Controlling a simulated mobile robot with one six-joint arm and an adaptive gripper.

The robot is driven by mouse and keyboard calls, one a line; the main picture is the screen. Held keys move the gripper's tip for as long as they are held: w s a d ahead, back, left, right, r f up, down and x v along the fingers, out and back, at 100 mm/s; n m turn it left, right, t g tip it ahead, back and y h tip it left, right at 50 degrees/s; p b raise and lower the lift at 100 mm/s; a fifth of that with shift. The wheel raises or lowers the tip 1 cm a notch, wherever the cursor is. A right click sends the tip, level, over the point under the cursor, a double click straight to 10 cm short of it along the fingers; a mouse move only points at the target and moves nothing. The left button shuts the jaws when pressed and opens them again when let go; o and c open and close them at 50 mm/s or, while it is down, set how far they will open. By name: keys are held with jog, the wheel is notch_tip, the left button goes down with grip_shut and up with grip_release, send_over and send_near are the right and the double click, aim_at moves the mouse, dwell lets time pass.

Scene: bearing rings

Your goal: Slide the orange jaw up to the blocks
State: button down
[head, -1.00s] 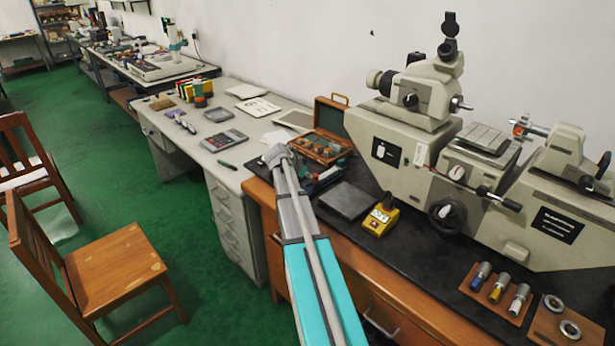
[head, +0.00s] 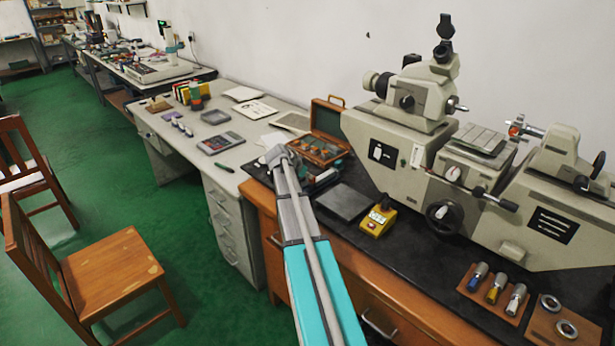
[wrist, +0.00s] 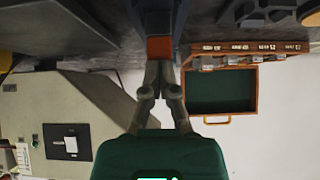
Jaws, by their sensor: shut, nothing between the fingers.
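An orange jaw (wrist: 159,48) shows in the wrist view, at the end of a dark blue-grey bar (wrist: 160,16) just beyond my fingertips. My gripper (wrist: 160,80) is shut and empty, its fingers together close to the orange jaw; I cannot tell whether they touch it. In the head view my gripper (head: 277,156) is over the left end of the dark bench top, and the arm hides the jaw. I cannot make out in either view which blocks lie along the bar.
An open wooden case (head: 320,150) with small pieces stands close to the right of my gripper. A large beige measuring machine (head: 400,145) fills the back of the bench. A grey plate (head: 345,201) and a yellow box (head: 378,221) lie in front of it.

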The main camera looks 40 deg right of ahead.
jog(key=shift+a, duration=0.15)
jog(key=shift+a, duration=0.8)
jog(key=shift+s+a+r+p, duration=0.1)
jog(key=shift+a+r+p, duration=0.15)
jog(key=shift+r+p, duration=0.8)
jog(key=shift+a+r+p, duration=0.25)
jog(key=shift+r+p, duration=0.7)
jog(key=shift+p, duration=0.05)
jog(key=shift+a, duration=0.1)
jog(key=s+a+f+n+y, duration=0.1)
jog(key=s+a+n+y, duration=0.2)
jog(key=a, duration=1.1)
jog(key=s+a+f+n+y, duration=0.2)
jog(key=s+a+n, duration=0.6)
jog(key=a, duration=0.7)
jog(key=s+a+f+n+y, duration=0.2)
jog(key=s+a+n, duration=0.4)
jog(key=a, duration=0.9)
jog(key=shift+g+y, duration=0.4)
jog(key=shift+y, duration=0.5)
